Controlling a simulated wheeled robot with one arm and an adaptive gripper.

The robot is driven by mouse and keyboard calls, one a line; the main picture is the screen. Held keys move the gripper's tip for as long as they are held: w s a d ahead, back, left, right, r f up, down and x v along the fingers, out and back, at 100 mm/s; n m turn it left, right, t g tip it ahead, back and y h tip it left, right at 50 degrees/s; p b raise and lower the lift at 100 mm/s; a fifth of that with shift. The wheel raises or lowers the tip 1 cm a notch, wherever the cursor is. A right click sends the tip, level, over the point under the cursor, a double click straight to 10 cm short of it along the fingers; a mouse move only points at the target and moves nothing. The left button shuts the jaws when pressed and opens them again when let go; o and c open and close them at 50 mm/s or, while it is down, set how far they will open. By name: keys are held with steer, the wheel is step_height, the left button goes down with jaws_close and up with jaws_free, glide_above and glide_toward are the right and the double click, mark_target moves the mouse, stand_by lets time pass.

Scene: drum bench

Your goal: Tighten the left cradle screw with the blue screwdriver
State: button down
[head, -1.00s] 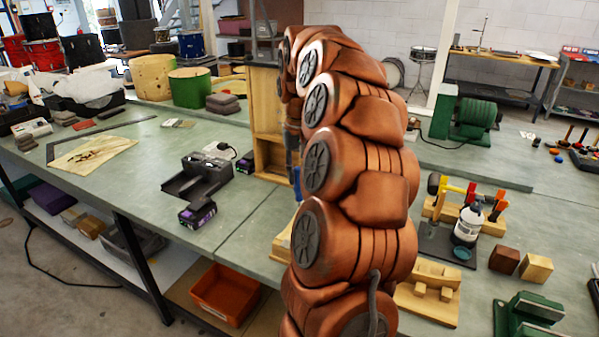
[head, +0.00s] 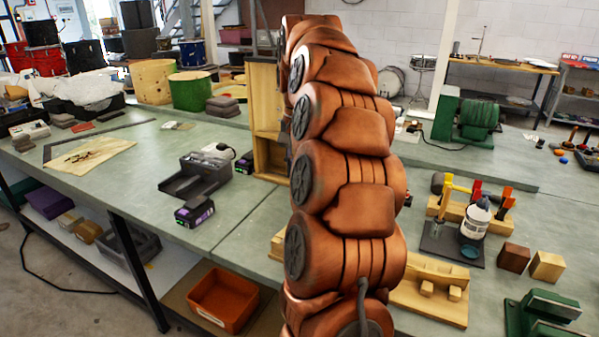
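My copper-coloured arm (head: 350,200) rises through the middle of the head view and hides the bench behind it. My gripper is not visible; the arm covers that area. I cannot make out the blue screwdriver. A wooden rack (head: 455,209) at the right holds several tools with yellow, red and orange handles. A pale wooden fixture (head: 440,300) with small blocks on it lies right of the arm and is partly hidden by it. I cannot tell whether it is the cradle, and no cradle screw can be made out.
A white bottle (head: 474,221), wooden blocks (head: 514,257) and a green vise (head: 541,315) stand at the right. A battery charger (head: 196,177), a battery (head: 194,211) and an open wooden cabinet (head: 265,110) are left of the arm. The bench's left part has clear room.

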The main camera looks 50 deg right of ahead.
steer(key=shift+f, duration=0.15)
steer(key=shift+f+m+b, duration=0.25)
steer(key=shift+m+b, duration=0.55)
steer(key=shift+b, duration=0.2)
steer(key=shift+w+m+b, duration=0.1)
steer(key=shift+m+b, duration=0.7)
steer(key=shift+m, duration=0.3)
steer(key=shift+r+m, duration=0.35)
steer(key=shift+m, duration=0.25)
steer(key=m, duration=0.3)
steer(key=shift+w+d+b, duration=0.1)
steer(key=shift+b, duration=0.25)
steer(key=shift+r+p, duration=1.8)
steer(key=shift+p, duration=0.05)
